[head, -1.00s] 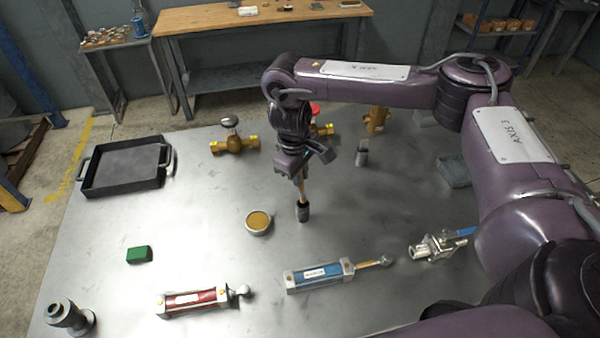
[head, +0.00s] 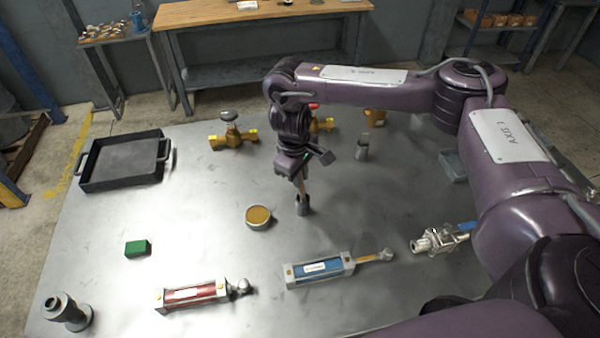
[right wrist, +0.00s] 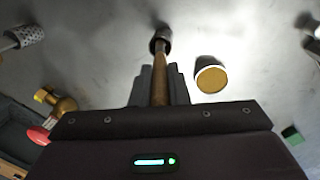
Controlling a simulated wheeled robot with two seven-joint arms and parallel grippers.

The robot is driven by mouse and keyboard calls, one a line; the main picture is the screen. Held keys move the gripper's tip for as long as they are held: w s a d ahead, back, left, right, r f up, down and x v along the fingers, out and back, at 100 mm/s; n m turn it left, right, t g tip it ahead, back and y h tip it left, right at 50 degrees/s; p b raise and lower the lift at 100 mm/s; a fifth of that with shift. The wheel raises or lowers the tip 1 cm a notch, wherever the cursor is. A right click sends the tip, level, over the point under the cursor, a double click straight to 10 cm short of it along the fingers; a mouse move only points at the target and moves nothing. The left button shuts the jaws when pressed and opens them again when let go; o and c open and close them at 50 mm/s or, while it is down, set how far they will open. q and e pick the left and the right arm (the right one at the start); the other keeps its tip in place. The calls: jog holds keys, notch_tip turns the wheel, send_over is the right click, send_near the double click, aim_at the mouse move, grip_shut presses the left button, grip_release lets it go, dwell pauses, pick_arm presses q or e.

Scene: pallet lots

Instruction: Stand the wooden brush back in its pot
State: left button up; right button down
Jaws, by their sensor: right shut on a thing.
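The wooden brush (head: 301,187) is in my right gripper (head: 298,177), shut around its handle. It points down and looks slightly tilted in the head view. In the right wrist view its wooden handle (right wrist: 160,85) runs out from between the fingers. A dark cylindrical piece (right wrist: 160,40) is at its far end; I cannot tell whether this is the brush head or a small cup around it. A round tin with amber filling (head: 258,217) stands just left of the brush, apart from it. I cannot tell for sure which thing is the pot. My left gripper is out of view.
A blue cylinder (head: 320,269) and a red one (head: 190,294) lie in front. A green block (head: 138,248) and black tray (head: 125,162) are at the left. Brass valves (head: 232,137) and a grey upright piece (head: 363,147) stand behind.

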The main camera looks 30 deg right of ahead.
jog(key=shift+f+b, duration=0.6)
jog(key=shift+f, duration=0.95)
jog(key=c, duration=0.8)
grip_release()
jog(key=shift+c, duration=0.2)
